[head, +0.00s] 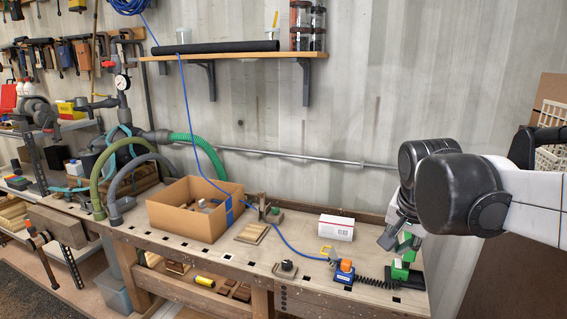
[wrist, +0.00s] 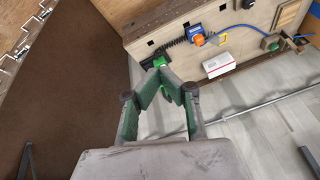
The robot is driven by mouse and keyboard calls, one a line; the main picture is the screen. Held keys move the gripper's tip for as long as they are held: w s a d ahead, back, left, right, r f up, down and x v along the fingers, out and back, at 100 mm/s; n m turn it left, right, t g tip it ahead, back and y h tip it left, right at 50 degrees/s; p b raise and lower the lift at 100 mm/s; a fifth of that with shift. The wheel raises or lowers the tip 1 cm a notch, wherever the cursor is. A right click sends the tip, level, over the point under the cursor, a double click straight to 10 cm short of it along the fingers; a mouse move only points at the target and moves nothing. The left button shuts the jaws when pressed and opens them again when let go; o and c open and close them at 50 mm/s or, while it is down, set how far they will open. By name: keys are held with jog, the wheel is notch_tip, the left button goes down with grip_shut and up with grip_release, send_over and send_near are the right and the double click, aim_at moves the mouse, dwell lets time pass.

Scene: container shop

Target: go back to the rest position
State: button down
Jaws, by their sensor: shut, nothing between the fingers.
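My gripper (wrist: 161,72) shows in the wrist view with its green-sided fingers closed together at the tips and nothing between them. In the head view my arm comes in from the right, and my gripper is above the right end of the workbench (head: 190,238). The gripper's fingertips are hard to make out there against the green and black device (head: 402,262) on the bench. In the wrist view the fingertips overlap the green part near the bench edge.
A white box (head: 337,228), an orange and blue device (head: 345,271) and a coiled black cable lie left of my gripper. A shelf (head: 240,55) and a metal pipe (head: 290,155) run along the wall. A white basket (head: 550,158) is far right.

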jog(key=s+a+f+n+t, duration=0.1)
jog(key=s+a+f+n, duration=0.1)
jog(key=s, duration=0.6)
jog(key=s+a+f+n+t+y, duration=0.1)
jog(key=s+a+f+n, duration=0.1)
jog(key=s+n, duration=0.3)
jog(key=s+f, duration=0.1)
jog(key=s, duration=0.2)
jog(key=shift+a+f+t, duration=0.2)
jog(key=shift+f+t, duration=0.05)
jog(key=shift+t, duration=0.15)
